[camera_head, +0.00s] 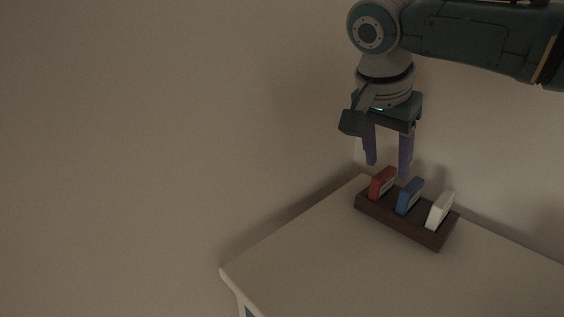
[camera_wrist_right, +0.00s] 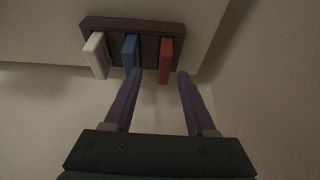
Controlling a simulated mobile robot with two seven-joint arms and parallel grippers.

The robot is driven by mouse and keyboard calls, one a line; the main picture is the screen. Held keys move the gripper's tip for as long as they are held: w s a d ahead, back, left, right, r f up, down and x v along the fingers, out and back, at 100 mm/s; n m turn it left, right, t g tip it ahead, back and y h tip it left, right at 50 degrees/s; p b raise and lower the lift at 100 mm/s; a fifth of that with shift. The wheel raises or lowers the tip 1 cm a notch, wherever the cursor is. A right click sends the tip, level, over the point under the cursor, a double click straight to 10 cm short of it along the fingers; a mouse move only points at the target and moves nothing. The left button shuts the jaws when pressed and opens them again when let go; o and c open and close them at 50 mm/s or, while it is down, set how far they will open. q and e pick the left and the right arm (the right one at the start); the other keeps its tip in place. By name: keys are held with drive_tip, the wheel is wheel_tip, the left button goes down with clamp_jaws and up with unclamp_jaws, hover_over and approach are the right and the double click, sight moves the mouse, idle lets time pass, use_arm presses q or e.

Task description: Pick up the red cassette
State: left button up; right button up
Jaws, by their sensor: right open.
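The red cassette (camera_head: 381,184) stands upright at the left end of a dark wooden rack (camera_head: 395,224) on a pale table. In the right wrist view the red cassette (camera_wrist_right: 166,60) shows near the top, on the rack's right side. My right gripper (camera_head: 388,170) is open and empty, pointing down just above the rack's red and blue end. In the right wrist view its fingertips (camera_wrist_right: 160,72) appear to either side of the red cassette's lower end in the picture, not visibly touching it. My left gripper is not in view.
A blue cassette (camera_head: 409,197) stands close beside the red one, and a white cassette (camera_head: 440,211) stands at the rack's right end. The pale tabletop (camera_head: 330,262) is clear in front. A wall rises close behind the rack.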

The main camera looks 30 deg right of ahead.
sight(382, 175)
drive_tip(key=x, duration=0.1)
drive_tip(key=b+x, duration=0.1)
drive_tip(key=x, duration=0.2)
drive_tip(key=shift+w+a+f+b, duration=0.2)
drive_tip(key=shift+w+a+b, duration=0.1)
drive_tip(key=shift+b, duration=0.1)
drive_tip(key=shift+d+f, duration=0.15)
drive_tip(key=shift+f, duration=0.1)
drive_tip(key=shift+c, duration=0.2)
clamp_jaws()
drive_tip(key=shift+r, duration=0.1)
